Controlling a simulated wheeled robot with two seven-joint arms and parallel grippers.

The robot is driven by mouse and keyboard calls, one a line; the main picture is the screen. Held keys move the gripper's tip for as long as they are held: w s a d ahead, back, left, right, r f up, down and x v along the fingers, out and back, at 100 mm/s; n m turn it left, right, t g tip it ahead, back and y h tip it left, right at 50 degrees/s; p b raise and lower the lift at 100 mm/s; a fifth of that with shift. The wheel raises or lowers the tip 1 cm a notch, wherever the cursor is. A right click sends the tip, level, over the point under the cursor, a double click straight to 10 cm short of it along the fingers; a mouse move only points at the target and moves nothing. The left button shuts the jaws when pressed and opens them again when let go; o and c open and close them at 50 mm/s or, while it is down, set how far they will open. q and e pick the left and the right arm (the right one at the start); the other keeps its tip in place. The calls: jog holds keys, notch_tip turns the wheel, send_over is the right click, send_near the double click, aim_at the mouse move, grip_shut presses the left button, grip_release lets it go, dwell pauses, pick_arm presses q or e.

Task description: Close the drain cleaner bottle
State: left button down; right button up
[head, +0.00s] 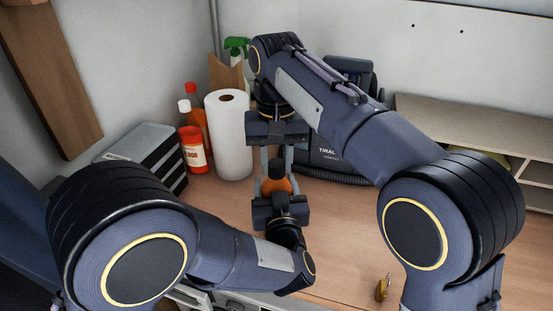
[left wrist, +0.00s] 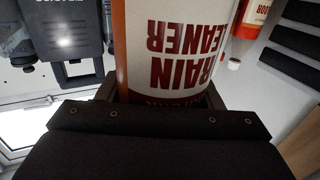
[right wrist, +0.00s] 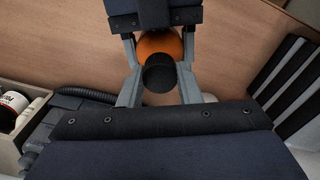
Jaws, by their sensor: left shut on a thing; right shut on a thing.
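The drain cleaner bottle (head: 283,186) is orange with a black cap (head: 275,171). Its white label (left wrist: 180,45) reads "DRAIN CLEANER", upside down, in the left wrist view. My left gripper (head: 280,202) is shut on the bottle's body from the near side. My right gripper (head: 274,172) points down from above, its two grey fingers on either side of the cap. In the right wrist view the dark cap (right wrist: 160,77) sits between the fingers, over the orange bottle top (right wrist: 158,46). Whether the cap is fully seated cannot be told.
A paper towel roll (head: 229,135), red bottles (head: 193,150) and a drawer box (head: 145,152) stand behind on the left. A dark toolcase-like machine with a hose (head: 335,160) is behind the right gripper. A small yellow object (head: 383,288) lies front right.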

jog(key=o, duration=1.2)
jog(key=shift+r, duration=3.75)
pick_arm(q)
jog(key=shift+c, duration=1.6)
grip_release()
